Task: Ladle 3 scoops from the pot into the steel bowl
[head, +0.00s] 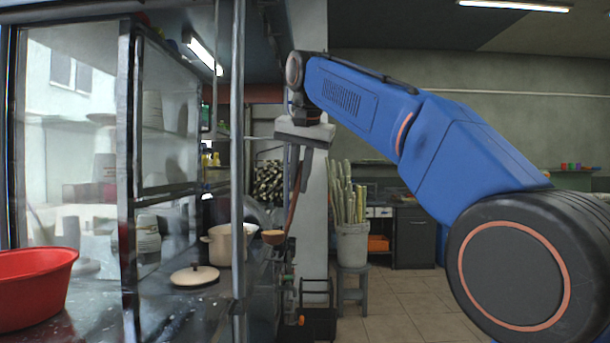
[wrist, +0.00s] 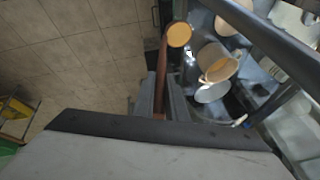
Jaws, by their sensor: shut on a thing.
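My gripper (head: 296,170) is shut on the ladle's brown handle, which also shows between the fingers in the wrist view (wrist: 162,85). The ladle (wrist: 179,35) hangs down with its round cup low. The cup looks orange-tan inside; I cannot tell whether that is liquid. In the head view the cup (head: 273,237) is just right of the cream pot (head: 222,246), apart from it. The pot (wrist: 232,72) is open and holds orange-tan content in the wrist view. A pale grey round shape beside it, probably the steel bowl (wrist: 211,93), is partly hidden by the pot.
A cream lid (head: 195,276) lies on the counter in front of the pot. A red basin (head: 35,285) stands at left. A metal post (head: 238,150) and glass-fronted shelving rise near the pot. A bucket of cane (head: 352,245) stands on a stool beyond. Floor at right is open.

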